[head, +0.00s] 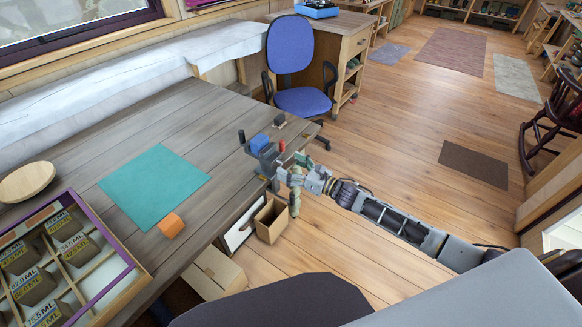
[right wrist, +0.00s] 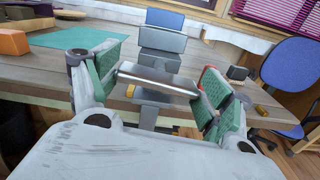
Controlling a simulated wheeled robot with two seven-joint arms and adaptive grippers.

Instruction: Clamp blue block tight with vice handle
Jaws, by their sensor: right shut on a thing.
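The grey vice (head: 268,160) is fixed at the right edge of the workbench. The blue block (head: 259,142) sits upright at the top of the vice; in the right wrist view the blue block (right wrist: 165,18) shows just above the grey-blue front jaw (right wrist: 162,40). Any gap between block and jaws is hidden. The vice handle (right wrist: 158,79) is a metal bar lying nearly crosswise below the jaw. My right gripper (head: 288,175) is at the front of the vice, its green-padded fingers at either end of the bar, shut on it. My left gripper is not in view.
An orange block (head: 170,225) and a teal mat (head: 152,186) lie on the workbench (head: 150,125). A small dark block (head: 280,119) stands near the vice. A blue chair (head: 292,65) stands behind. An open cardboard box (head: 271,220) is below the bench edge.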

